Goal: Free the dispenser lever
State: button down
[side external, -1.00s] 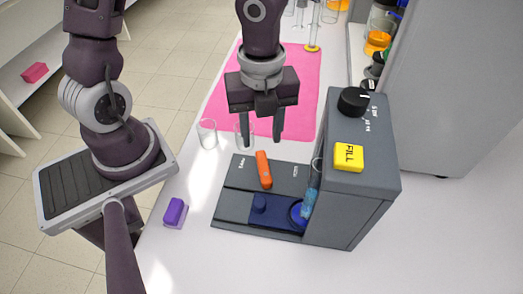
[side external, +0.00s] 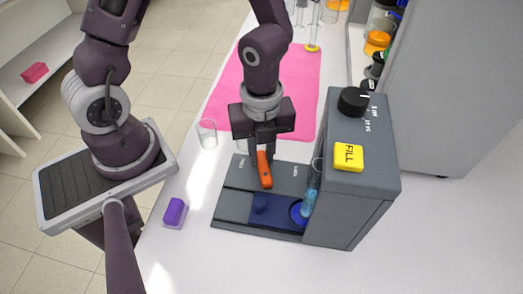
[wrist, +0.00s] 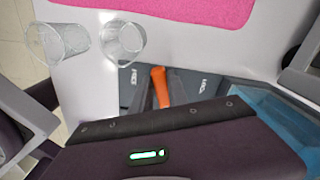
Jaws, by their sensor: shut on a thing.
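The dispenser (side external: 352,208) is a grey box with a low base plate reaching left. Its orange lever (side external: 265,175) stands on the plate between two white labels too small to read; the wrist view also shows the lever (wrist: 160,88). My gripper (side external: 262,154) points down from above and is shut on the upper end of the lever, its fingers at either side. The lever's top is partly hidden between the fingers. A yellow FILL button (side external: 348,157) and a black knob (side external: 353,101) sit on top of the box.
A clear tube with blue contents (side external: 311,190) stands by the box's left wall. A dark blue panel (side external: 275,212) lies on the plate. A purple block (side external: 175,212) and a clear glass (side external: 207,133) stand left. A pink mat (side external: 300,75) lies behind.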

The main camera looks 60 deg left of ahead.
jog(key=shift+s+a+n, duration=0.15)
jog(key=shift+s+n, duration=0.15)
jog(key=shift+n, duration=0.6)
jog(key=c, duration=1.3)
grip_release()
